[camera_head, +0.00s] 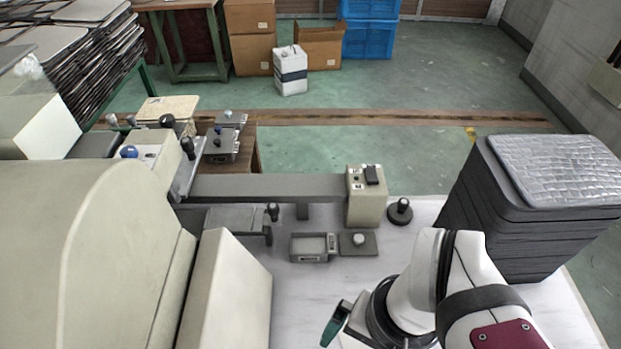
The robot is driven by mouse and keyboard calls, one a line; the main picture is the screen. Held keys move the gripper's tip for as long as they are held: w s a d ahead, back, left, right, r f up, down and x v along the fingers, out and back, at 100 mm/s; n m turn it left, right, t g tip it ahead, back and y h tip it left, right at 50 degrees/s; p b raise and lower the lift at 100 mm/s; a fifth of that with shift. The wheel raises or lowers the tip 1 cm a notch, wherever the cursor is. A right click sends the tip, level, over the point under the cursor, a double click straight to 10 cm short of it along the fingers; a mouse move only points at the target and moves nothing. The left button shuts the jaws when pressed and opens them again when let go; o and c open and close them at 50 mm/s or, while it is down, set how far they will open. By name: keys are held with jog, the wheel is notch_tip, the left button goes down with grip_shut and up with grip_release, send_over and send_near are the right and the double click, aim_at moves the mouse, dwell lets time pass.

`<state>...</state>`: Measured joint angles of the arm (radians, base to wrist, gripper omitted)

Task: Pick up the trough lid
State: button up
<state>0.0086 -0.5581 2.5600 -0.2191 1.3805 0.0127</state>
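The trough lid (358,247) looks to be the flat dark grey plate with a pale round knob on top. It lies on the white table just right of a small open grey trough (313,248) with a pale inside. My arm reaches in from the bottom right. A dark teal piece (335,325) at its end, near the bottom edge, may be part of my gripper. It is in front of the lid and apart from it. My fingers do not show clearly, so their opening cannot be told.
A beige control box (365,205) and a round black-knobbed base (400,211) stand behind the lid. A tall stack of dark panels (505,225) is at the right. Large beige machine housing (90,260) fills the left. The table (305,300) in front of the trough is clear.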

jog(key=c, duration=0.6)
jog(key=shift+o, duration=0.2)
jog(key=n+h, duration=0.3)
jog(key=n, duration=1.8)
send_over(359, 238)
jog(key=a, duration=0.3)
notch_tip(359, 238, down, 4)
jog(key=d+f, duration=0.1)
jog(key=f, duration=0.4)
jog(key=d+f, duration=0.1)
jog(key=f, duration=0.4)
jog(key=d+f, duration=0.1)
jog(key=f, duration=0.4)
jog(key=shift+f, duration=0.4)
